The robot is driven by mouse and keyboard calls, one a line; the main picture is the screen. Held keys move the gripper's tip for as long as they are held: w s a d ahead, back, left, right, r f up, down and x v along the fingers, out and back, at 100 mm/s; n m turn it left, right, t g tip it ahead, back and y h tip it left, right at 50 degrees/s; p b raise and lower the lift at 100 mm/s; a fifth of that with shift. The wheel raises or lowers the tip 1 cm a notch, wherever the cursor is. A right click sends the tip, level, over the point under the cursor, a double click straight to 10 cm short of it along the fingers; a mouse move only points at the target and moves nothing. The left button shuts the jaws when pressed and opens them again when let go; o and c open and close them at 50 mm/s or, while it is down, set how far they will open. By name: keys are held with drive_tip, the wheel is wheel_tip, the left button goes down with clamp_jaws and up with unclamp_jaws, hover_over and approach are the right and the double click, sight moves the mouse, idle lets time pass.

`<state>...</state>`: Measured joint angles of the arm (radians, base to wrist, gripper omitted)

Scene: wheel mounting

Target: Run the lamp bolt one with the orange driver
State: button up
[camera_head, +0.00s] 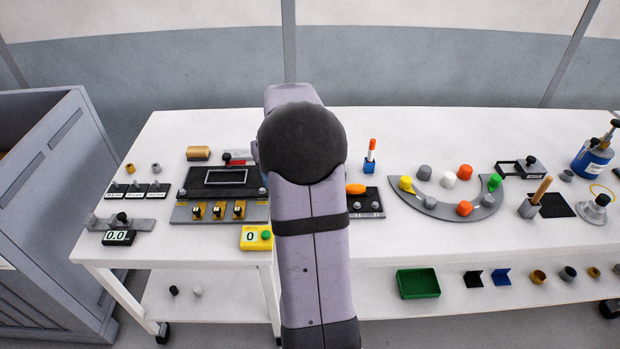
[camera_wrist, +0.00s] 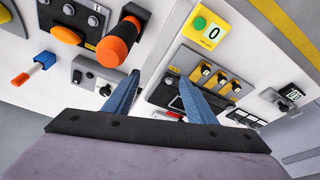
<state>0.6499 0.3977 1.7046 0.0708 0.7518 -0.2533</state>
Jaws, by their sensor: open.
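My gripper (camera_wrist: 159,77) is open, with its two blue fingers apart and nothing between them; in the head view my arm hides it. An orange tool with a black band (camera_wrist: 118,42), probably the orange driver, stands beyond the left fingertip in the wrist view, apart from it. It is hidden behind my arm in the head view. A grey fixture with a dark framed panel (camera_head: 222,182) and a row of yellow-and-black parts (camera_head: 217,210) lies left of my arm. The row also shows right of the fingers in the wrist view (camera_wrist: 222,78). I cannot tell which part is lamp bolt one.
A yellow counter (camera_head: 256,237) reading 0 sits at the table's front. A panel with an orange oval button (camera_head: 356,188) and a blue holder with an orange-and-white stick (camera_head: 370,158) are right of my arm. A grey curved tray (camera_head: 442,207) lies farther right.

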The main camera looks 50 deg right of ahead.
drive_tip(key=d+r+p, duration=0.2)
drive_tip(key=d+p, duration=0.1)
drive_tip(key=d, duration=0.3)
drive_tip(key=shift+s+a+f+g+y+p, duration=0.25)
drive_tip(key=shift+s+f+g+p, duration=0.45)
drive_tip(key=shift+f, duration=1.05)
drive_tip(key=shift+s+a+f+g+y+p, duration=0.25)
drive_tip(key=shift+s+f+p, duration=0.5)
drive_tip(key=shift+s+f, duration=0.8)
drive_tip(key=shift+s+a+f+g+y+p, duration=0.25)
drive_tip(key=shift+s+f+g+p, duration=0.45)
drive_tip(key=shift+f, duration=1.2)
drive_tip(key=shift+s+d, duration=0.1)
drive_tip(key=shift+s, duration=0.05)
drive_tip(key=shift+c, duration=0.6)
clamp_jaws()
